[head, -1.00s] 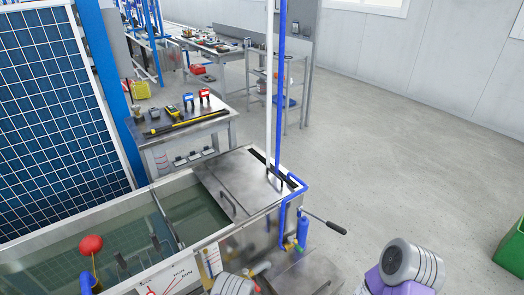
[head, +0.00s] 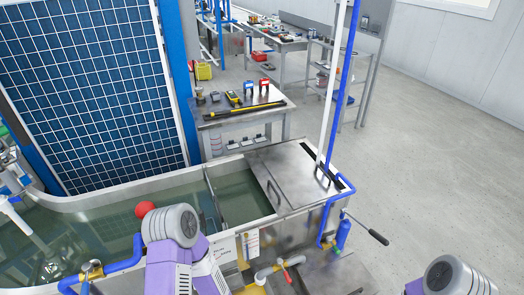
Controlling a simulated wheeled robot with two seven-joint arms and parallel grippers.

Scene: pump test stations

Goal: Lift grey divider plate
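A thin grey plate (head: 214,196) stands across the water tank (head: 100,190) and splits the long left part from the smaller part beside the cover; it looks like the divider plate. Its lower part is under water. To its right, a flat grey metal cover (head: 303,168) with a handle lies over the tank's right end. My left arm's grey joint and purple links show at the near side of the tank, left of the divider. Part of my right arm shows at the bottom right corner. Neither gripper is in view.
A red float ball (head: 146,209) and blue pipe (head: 124,262) are close to my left arm. Tall white and blue pipes (head: 341,90) rise at the tank's right end. A black-handled lever (head: 377,237) sticks out right. A tool table (head: 240,115) stands behind; floor at right is clear.

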